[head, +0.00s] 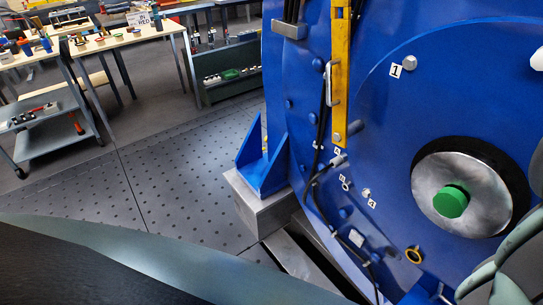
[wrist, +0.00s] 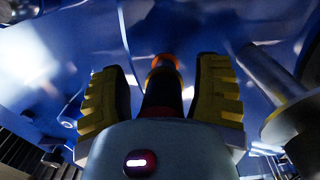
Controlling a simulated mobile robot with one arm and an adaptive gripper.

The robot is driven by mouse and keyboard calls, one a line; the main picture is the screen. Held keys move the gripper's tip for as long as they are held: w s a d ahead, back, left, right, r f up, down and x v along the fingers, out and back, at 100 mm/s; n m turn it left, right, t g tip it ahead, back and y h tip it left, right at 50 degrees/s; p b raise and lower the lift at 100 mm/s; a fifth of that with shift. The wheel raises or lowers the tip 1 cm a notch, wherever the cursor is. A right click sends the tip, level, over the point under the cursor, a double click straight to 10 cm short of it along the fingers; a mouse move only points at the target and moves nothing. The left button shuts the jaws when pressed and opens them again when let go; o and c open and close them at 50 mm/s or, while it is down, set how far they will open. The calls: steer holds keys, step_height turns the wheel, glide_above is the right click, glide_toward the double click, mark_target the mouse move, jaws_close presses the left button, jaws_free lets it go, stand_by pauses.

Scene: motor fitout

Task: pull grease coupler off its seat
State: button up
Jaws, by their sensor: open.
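In the wrist view my gripper (wrist: 161,68) is open, with its two yellow ribbed fingers on either side of a dark upright piece (wrist: 163,90). This piece has an orange-red round end and a thin red and gold edge on its right side; it looks like the grease coupler, but I cannot be sure. Gaps show between it and both fingers. Its lower end is hidden behind the gripper body, and its seat cannot be made out.
The blue motor housing (head: 390,90) fills the right of the head view, with a yellow bar (head: 340,60), black cables and small numbered fittings. A silver shaft end with a green centre (head: 451,202) faces out. Workbenches (head: 125,40) stand far left. A metal flanged post (wrist: 270,75) is close right of my gripper.

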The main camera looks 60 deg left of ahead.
steer(key=shift+w+a+r+y, duration=0.3)
steer(key=shift+w+a+r, duration=0.2)
steer(key=shift+w+r, duration=0.1)
jaws_close()
steer(key=shift+s+r+p, duration=0.25)
steer(key=shift+r+p, duration=0.1)
steer(key=shift+r, duration=0.05)
steer(key=shift+s+r, duration=0.15)
steer(key=shift+s, duration=0.15)
stand_by(0.3)
steer(key=shift+s, duration=0.1)
steer(key=shift+s+d+f+p, duration=0.1)
steer(key=shift+s+f+p, duration=0.15)
steer(key=shift+s, duration=0.7)
steer(key=shift+s+d+f+p, duration=0.1)
steer(key=shift+s+f+p, duration=0.1)
steer(key=shift+s, duration=0.7)
